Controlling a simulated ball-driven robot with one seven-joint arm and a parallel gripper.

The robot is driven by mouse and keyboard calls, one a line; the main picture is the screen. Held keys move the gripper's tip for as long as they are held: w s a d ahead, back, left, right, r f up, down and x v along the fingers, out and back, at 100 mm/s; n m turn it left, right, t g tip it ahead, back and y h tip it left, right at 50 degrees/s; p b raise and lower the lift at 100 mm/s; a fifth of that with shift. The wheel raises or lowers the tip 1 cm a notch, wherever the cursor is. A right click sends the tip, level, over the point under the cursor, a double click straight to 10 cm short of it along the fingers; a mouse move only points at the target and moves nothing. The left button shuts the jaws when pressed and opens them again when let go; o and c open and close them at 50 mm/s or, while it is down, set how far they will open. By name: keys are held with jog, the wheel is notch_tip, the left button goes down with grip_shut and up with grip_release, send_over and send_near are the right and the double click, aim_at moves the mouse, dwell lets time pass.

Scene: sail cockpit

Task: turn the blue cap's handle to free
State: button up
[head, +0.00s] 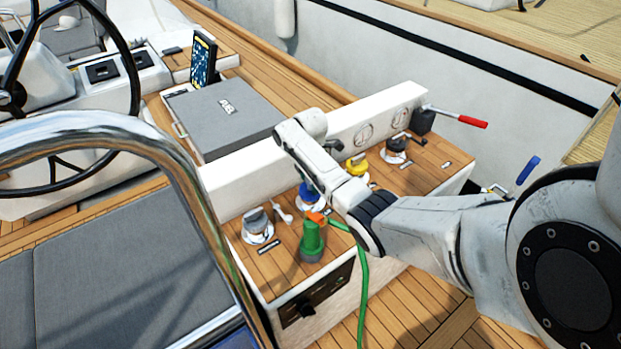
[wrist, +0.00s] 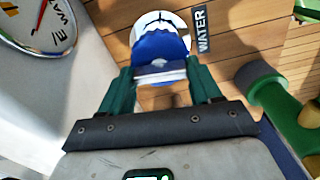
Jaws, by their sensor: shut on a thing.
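The blue cap (wrist: 160,44) sits on a white round base in the wooden deck, next to a label reading WATER. It also shows in the head view (head: 307,193), partly hidden by my arm. Its pale grey handle (wrist: 160,67) lies between the two green fingers of my gripper (wrist: 160,76). The gripper is shut on this handle, with one finger at each side. In the head view my arm hides the gripper. The wrist view does not show clearly which way the handle points relative to any mark.
A green hose fitting (head: 312,240) with an orange part stands close in front of the cap. It trails a green hose (head: 363,290). A grey cap (head: 257,224), a yellow cap (head: 356,165) and a black cap (head: 397,147) share the deck. A white wall with gauges rises behind.

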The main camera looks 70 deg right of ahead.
jog(key=shift+n, duration=0.6)
jog(key=o, duration=1.1)
jog(key=shift+c, duration=0.2)
notch_tip(320, 180, up, 11)
jog(key=shift+f, duration=0.15)
